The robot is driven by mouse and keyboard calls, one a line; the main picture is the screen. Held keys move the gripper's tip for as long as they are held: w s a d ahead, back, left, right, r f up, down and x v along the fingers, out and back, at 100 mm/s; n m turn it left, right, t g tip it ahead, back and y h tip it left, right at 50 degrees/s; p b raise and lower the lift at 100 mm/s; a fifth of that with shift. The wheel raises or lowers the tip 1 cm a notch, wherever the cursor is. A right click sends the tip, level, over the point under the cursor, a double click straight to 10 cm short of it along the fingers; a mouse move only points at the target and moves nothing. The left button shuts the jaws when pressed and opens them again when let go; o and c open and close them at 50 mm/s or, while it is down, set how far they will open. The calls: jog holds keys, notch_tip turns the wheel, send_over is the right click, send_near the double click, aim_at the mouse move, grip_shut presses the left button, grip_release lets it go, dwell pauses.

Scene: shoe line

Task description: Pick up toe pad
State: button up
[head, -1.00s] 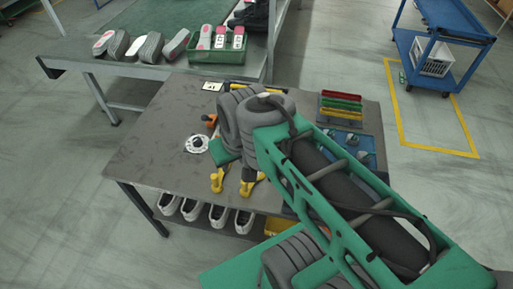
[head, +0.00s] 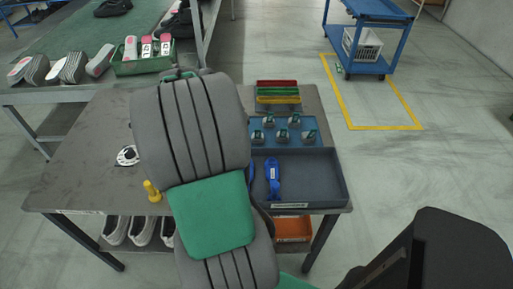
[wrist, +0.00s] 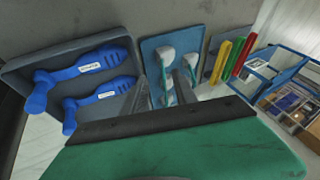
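Several small grey-and-teal pieces, which look like the toe pads (head: 282,135), stand on a blue board (head: 312,143) at the right of the table. In the wrist view the pale-topped toe pads (wrist: 166,55) stand on the blue board (wrist: 150,43), beyond my fingers. My gripper (wrist: 161,92) is open, with its two grey fingers apart and nothing seen held between them. The fingers partly cover the view of the nearer pads. In the head view my arm hides the gripper and the board's left end.
A dark tray (head: 325,203) with blue tools (head: 272,178) adjoins the board in front. Red, green and yellow bars (head: 278,91) lie behind it. A yellow peg (head: 152,191) and white disc (head: 127,155) are left of my arm. Shoes sit below; a green crate (head: 143,66) is behind.

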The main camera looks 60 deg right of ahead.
aim_at(258, 133)
jog(key=s+d+f+m, duration=0.2)
jog(key=d, duration=0.1)
jog(key=shift+s+g, duration=0.3)
jog(key=shift+s, duration=0.05)
jog(key=p+x, duration=0.1)
jog(key=x, duration=0.5)
jog(key=shift+w+d+f, duration=0.1)
jog(key=shift+w+f, duration=0.05)
jog(key=shift+f, duration=0.05)
jog(key=shift+c, duration=0.2)
grip_shut()
dwell(0.4)
